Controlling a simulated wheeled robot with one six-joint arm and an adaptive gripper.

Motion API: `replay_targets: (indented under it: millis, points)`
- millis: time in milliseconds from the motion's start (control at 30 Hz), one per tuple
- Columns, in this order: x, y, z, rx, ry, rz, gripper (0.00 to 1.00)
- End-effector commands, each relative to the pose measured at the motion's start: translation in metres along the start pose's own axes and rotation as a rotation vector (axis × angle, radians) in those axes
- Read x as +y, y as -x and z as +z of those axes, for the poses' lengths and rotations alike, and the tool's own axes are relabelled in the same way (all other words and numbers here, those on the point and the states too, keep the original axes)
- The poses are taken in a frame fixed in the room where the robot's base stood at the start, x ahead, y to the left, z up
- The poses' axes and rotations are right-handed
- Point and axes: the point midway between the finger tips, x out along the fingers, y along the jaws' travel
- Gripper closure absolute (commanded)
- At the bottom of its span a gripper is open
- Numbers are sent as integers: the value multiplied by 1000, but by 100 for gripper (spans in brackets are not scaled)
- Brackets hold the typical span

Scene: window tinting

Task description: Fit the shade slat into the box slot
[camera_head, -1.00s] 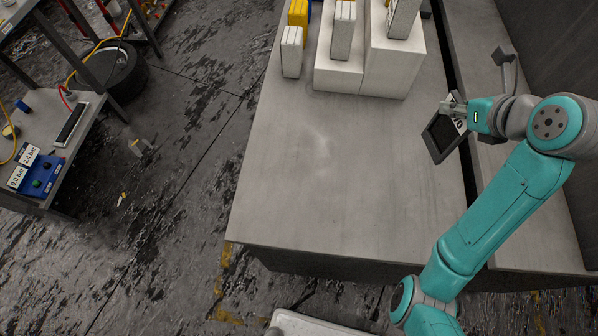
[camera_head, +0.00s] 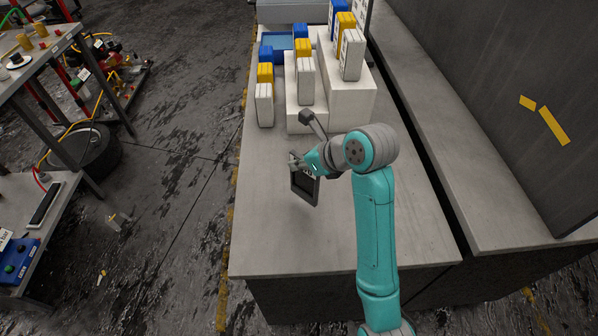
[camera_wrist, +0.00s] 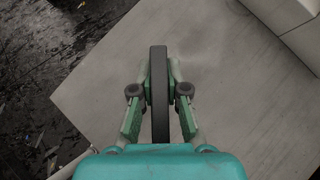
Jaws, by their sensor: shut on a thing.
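The dark, flat rectangular slat (camera_head: 304,190) is in my gripper (camera_head: 297,163), held upright over the grey table, in front of the stepped white blocks. In the wrist view the slat (camera_wrist: 159,110) shows edge-on as a thin dark bar between the two green fingers of my gripper (camera_wrist: 159,72), which is shut on it. A white box (camera_head: 264,105) stands at the left on the table, with a yellow box (camera_head: 265,73) behind it. More white boxes stand on the low block (camera_head: 306,80) and the high block (camera_head: 352,55). I cannot make out a slot.
The grey table (camera_head: 270,235) is bare at the front and left. The low white block (camera_head: 304,120) and the high white block (camera_head: 350,98) rise behind the slat. A blue tray (camera_head: 272,42) lies farther back. A dark wall panel (camera_head: 500,110) stands at the right.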

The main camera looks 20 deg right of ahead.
Motion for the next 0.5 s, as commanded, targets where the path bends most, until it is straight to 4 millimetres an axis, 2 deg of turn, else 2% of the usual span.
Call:
replay_targets:
  millis: [300,500]
  points:
    - [0,-25,-25,1,-1,0,100]
    - [0,-26,-26,0,1,0,100]
